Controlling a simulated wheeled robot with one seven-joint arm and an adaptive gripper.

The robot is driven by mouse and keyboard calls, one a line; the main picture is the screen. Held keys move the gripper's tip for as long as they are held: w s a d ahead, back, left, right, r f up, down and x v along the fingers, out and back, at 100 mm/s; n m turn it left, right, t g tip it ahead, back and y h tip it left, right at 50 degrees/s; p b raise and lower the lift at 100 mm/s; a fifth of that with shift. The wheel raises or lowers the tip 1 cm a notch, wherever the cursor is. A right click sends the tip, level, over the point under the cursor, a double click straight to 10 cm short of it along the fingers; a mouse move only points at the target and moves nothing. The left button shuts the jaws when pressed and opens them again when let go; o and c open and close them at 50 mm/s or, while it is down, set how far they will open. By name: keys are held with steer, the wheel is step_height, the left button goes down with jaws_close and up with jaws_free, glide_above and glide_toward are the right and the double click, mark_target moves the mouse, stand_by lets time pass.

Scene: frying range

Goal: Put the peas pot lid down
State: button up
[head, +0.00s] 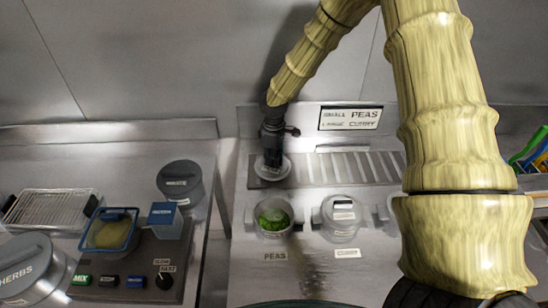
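The peas pot (273,231) stands uncovered on the steel counter above its PEAS label, with green peas (273,213) in it. A pale round lid (285,172) is over the left end of the ribbed metal strip behind the pot. My gripper (272,162) points down at the middle of this lid, its fingers close together at the handle, which they hide. I see the lid at the strip's surface, but cannot tell whether it rests on it or hangs just above.
The curry pot (341,230) stands right of the peas pot with its lid on. A sign (350,118) hangs behind the strip (335,168), which is clear to the lid's right. A WASTE container (180,184) and a HERBS container (25,275) stand on the left counter, beyond a gap.

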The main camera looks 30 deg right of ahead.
steer(key=shift+o, duration=0.5)
steer(key=shift+w+r, duration=0.1)
steer(key=shift+r, duration=0.55)
step_height(320, 180, up, 11)
steer(key=b, duration=0.3)
